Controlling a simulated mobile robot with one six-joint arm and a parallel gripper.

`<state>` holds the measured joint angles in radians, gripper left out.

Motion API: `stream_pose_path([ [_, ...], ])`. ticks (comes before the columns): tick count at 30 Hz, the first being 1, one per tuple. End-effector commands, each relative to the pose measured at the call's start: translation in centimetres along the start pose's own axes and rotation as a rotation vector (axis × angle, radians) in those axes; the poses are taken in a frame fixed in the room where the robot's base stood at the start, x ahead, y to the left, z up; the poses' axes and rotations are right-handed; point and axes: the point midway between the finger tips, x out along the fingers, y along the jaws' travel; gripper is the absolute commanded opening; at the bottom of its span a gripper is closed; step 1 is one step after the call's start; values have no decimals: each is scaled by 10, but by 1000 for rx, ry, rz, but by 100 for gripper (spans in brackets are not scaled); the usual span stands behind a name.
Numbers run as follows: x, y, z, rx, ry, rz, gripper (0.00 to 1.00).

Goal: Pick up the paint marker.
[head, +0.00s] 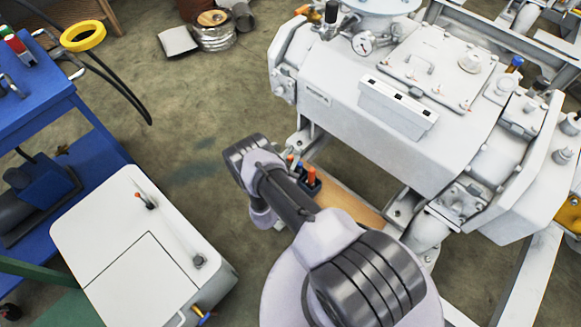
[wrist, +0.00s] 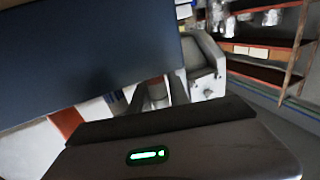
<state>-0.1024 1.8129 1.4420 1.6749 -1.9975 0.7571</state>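I cannot single out the paint marker for certain. Small upright items with orange tops (head: 311,175) stand in a dark holder just behind my arm in the head view, partly covered by it. A small blue-capped item (head: 515,63) sits on the right of the white machine. My gripper's fingers are not clear in the head view, where my arm links fill the middle. In the wrist view, a dark housing with a green light crosses the bottom, and my gripper (wrist: 160,94) shows only as grey shapes above it. I cannot tell whether it is open.
The large white vacuum machine (head: 330,80) fills the upper right. A wooden board (head: 350,203) lies below the machine. Open floor (head: 190,120) lies between.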

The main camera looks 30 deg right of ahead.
Motion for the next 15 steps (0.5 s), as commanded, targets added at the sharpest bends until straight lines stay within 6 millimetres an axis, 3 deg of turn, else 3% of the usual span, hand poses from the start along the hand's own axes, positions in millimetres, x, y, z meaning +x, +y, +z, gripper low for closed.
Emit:
stream_pose_path([
  [5, 0, 0, -1, 0, 0, -1, 22],
  [9, 0, 0, -1, 0, 0, -1, 0],
  [15, 0, 0, -1, 0, 0, 0, 0],
])
